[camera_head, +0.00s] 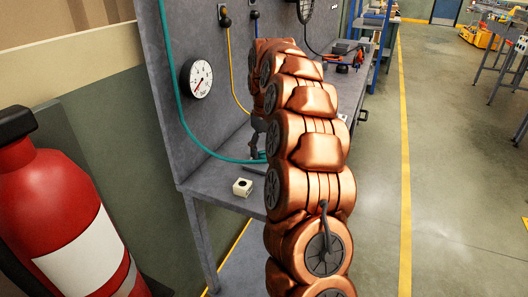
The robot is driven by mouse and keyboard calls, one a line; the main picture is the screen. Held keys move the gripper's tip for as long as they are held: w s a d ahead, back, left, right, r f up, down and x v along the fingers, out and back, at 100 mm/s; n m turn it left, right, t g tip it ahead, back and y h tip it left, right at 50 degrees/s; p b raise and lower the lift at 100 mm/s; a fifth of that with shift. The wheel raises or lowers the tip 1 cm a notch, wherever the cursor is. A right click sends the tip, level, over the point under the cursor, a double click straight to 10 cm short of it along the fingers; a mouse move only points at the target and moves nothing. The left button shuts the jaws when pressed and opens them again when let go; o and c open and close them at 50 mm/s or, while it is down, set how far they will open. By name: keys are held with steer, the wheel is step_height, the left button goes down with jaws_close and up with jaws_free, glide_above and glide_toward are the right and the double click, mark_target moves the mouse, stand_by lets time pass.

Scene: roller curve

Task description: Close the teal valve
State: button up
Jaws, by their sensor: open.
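The teal valve itself does not show clearly; my copper-coloured arm covers the middle of the bench. A teal hose (176,75) hangs down the grey panel and curves right along the bench top to end near my gripper (258,148). Only a small dark part of my gripper shows, low over the bench at the left side of the arm. It is open; its fingertips are small and partly hidden. I cannot tell whether it touches the hose or a valve.
A round gauge (197,79) and a yellow hose (233,72) are on the panel (165,35). A red extinguisher (68,215) stands at left. Open floor (450,160) lies to the right.

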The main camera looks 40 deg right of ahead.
mark_target(265, 151)
step_height(265, 151, up, 8)
steer(key=shift+w+r, duration=0.1)
steer(key=shift+r, duration=0.15)
step_height(265, 151, up, 2)
steer(key=shift+r, duration=0.15)
stand_by(0.3)
stand_by(0.7)
steer(key=s+a+g+p, duration=0.1)
steer(key=s+a+p, duration=0.2)
steer(key=s+a, duration=1.3)
steer(key=s+a+f+p, duration=0.1)
steer(key=s+a+f, duration=0.1)
steer(key=s, duration=0.5)
steer(key=s+a+f+p, duration=0.1)
steer(key=s+a+f, duration=0.2)
steer(key=s, duration=0.4)
steer(key=s+a+f+p, duration=0.1)
steer(key=s+a, duration=0.3)
steer(key=s, duration=0.4)
steer(key=shift+f+g, duration=0.4)
steer(key=shift+f, duration=0.35)
